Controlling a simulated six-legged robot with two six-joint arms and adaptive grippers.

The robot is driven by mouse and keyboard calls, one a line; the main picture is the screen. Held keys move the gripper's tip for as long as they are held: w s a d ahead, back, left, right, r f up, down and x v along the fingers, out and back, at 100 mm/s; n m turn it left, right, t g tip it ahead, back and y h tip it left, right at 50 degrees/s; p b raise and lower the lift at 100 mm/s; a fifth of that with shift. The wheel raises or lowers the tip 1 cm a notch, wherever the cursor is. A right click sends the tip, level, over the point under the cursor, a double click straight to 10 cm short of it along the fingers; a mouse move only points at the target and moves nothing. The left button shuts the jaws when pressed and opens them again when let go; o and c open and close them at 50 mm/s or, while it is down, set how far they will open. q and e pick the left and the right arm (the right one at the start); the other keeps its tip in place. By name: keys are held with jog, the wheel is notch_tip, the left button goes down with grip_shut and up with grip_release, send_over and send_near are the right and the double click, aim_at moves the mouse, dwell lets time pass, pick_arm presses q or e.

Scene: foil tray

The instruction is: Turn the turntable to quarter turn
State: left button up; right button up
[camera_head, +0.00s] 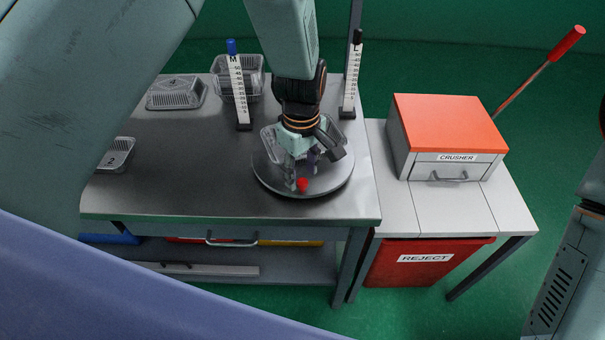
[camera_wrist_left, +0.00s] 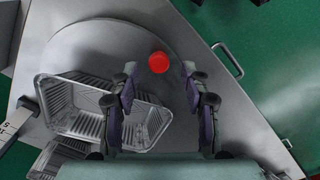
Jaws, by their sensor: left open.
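The turntable (camera_head: 336,184) is a round grey metal disc near the right end of the steel table. It also shows in the left wrist view (camera_wrist_left: 95,45). A red round knob or marker (camera_head: 302,184) is near its front rim; it also shows in the left wrist view (camera_wrist_left: 158,62). A foil tray (camera_wrist_left: 58,100) sits on the turntable, partly hidden by my gripper in the head view. My left gripper (camera_head: 303,172) points down over the disc, open. In the left wrist view its fingers (camera_wrist_left: 164,97) stand either side of and just short of the red knob. My right gripper is not in view.
Height gauges marked M (camera_head: 239,95) and L (camera_head: 351,85) stand behind the turntable. Other foil trays (camera_head: 176,93) lie on the table's left. The orange-topped crusher (camera_head: 448,124) is on the right bench, above a red reject bin (camera_head: 425,268).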

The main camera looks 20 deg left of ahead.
pick_arm(q)
jog(key=shift+w+f, duration=0.1)
jog(key=shift+f, duration=0.6)
jog(key=shift+d+f, duration=0.1)
jog(key=shift+f, duration=0.2)
jog(key=shift+s+d+r, duration=0.1)
jog(key=shift+s+d, duration=0.05)
jog(key=shift+s, duration=0.15)
jog(key=shift+w+a+f, duration=0.2)
jog(key=shift+w+a, duration=0.05)
jog(key=shift+c, duration=1.4)
jog(key=shift+s+d+r, duration=0.1)
jog(key=shift+d, duration=0.05)
jog(key=c, duration=0.4)
grip_shut()
